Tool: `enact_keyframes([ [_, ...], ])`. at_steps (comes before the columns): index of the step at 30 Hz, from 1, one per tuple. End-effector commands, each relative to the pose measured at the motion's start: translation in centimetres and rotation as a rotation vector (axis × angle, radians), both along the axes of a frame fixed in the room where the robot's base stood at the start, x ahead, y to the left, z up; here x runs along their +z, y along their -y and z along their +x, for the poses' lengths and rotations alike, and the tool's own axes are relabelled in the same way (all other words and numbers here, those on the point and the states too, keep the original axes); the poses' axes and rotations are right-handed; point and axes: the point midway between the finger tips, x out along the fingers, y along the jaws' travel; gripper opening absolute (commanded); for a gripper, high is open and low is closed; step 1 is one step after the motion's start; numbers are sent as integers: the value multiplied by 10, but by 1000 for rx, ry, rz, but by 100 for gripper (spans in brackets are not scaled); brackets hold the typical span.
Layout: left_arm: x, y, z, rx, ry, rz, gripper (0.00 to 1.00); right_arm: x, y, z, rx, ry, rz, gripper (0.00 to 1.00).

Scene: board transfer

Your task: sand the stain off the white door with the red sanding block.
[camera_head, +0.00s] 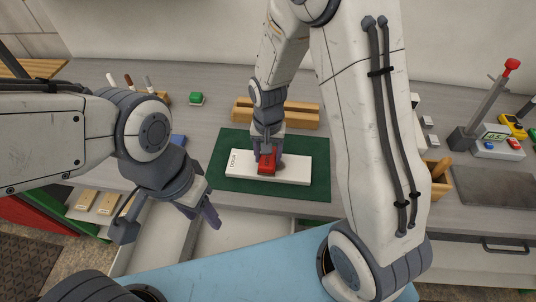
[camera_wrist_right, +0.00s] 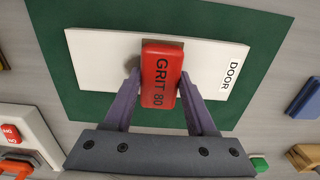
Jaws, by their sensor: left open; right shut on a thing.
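The white door (camera_head: 294,169) lies flat on a green mat (camera_head: 322,150), with the word DOOR on its left end. My right gripper (camera_head: 268,158) is shut on the red sanding block (camera_head: 266,167), over the middle of the door. In the right wrist view the block (camera_wrist_right: 160,75), marked GRIT 80, sits between both fingers. A dark stain (camera_wrist_right: 132,63) shows on the door beside the block, partly hidden by the block and a finger. I cannot tell whether the block touches the door. My left gripper (camera_head: 205,212) is open and empty, in front of the workbench at the left.
A wooden rack (camera_head: 290,116) stands behind the mat. A green block (camera_head: 196,98) and a blue block (camera_head: 178,140) lie to the left. A lever device (camera_head: 490,112) with a red knob stands at the right. My right arm hides part of the bench.

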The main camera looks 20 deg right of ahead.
Motion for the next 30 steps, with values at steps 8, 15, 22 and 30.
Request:
enact_keyframes([
  [8,0,0,0,0,0,0,50,0,0,0,0,0,0,12],
  [15,-2,0,0,0,0,0,50,-2,0,0,0,0,0,12],
  [22,-4,0,0,0,0,0,50,-5,0,0,0,0,0,12],
  [30,-6,0,0,0,0,0,50,-8,0,0,0,0,0,12],
])
